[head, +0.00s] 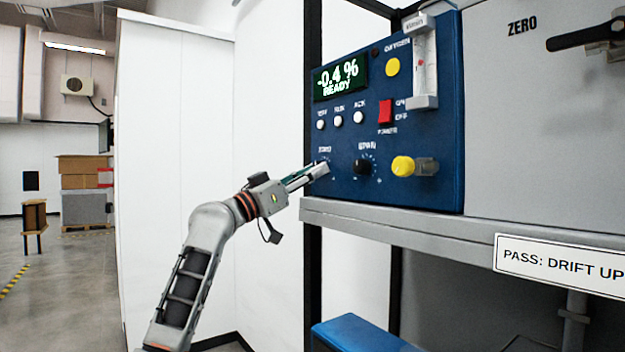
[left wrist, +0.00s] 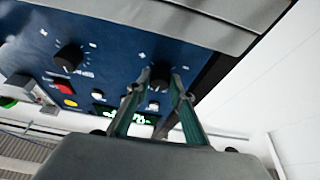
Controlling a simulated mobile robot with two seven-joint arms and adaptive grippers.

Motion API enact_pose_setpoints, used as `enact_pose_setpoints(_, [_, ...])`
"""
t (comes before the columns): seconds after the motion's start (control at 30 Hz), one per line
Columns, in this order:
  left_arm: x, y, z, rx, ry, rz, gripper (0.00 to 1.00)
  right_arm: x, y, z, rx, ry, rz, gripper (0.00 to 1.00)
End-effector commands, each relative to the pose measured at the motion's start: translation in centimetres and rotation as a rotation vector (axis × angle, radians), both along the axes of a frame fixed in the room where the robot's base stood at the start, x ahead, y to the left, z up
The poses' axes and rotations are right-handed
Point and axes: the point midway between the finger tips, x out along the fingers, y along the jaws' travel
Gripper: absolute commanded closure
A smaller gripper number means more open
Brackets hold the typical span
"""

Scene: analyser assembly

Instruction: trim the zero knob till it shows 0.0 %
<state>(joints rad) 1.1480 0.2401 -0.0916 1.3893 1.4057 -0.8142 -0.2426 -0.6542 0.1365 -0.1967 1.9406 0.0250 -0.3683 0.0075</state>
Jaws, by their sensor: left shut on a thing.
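In the head view the fingertips mostly hide this knob. In the left wrist view the dark zero knob (left wrist: 160,76) sits between the two fingertips, with tick marks around it. The black span knob (head: 363,167) is just to its right in the head view and also shows in the left wrist view (left wrist: 69,58). My right gripper is not in view.
The panel also carries a red power switch (head: 386,111), white buttons (head: 338,121), a flow tube (head: 424,65) and a yellow knob (head: 403,167). A grey shelf (head: 400,228) juts out below. A black lever (head: 580,39) is at the upper right, by "ZERO". Open floor lies left.

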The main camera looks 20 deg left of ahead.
Motion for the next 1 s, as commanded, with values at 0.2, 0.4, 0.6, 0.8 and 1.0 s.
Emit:
enact_pose_setpoints(0.2, [0.2,0.3,-0.4,0.145,-0.113,0.002,1.0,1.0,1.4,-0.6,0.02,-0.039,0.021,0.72])
enact_pose_setpoints(0.4, [0.3,0.4,-0.1,0.294,-0.23,0.0,1.0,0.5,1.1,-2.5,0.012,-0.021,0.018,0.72])
enact_pose_setpoints(0.6, [0.4,0.5,0.3,0.442,-0.348,-0.002,1.0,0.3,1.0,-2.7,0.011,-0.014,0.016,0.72])
enact_pose_setpoints(0.8, [0.5,0.6,0.6,0.579,-0.453,-0.001,1.0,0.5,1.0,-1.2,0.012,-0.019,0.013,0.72])
enact_pose_setpoints(1.0, [0.6,0.7,0.7,0.688,-0.538,-0.001,1.0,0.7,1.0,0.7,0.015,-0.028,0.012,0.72])
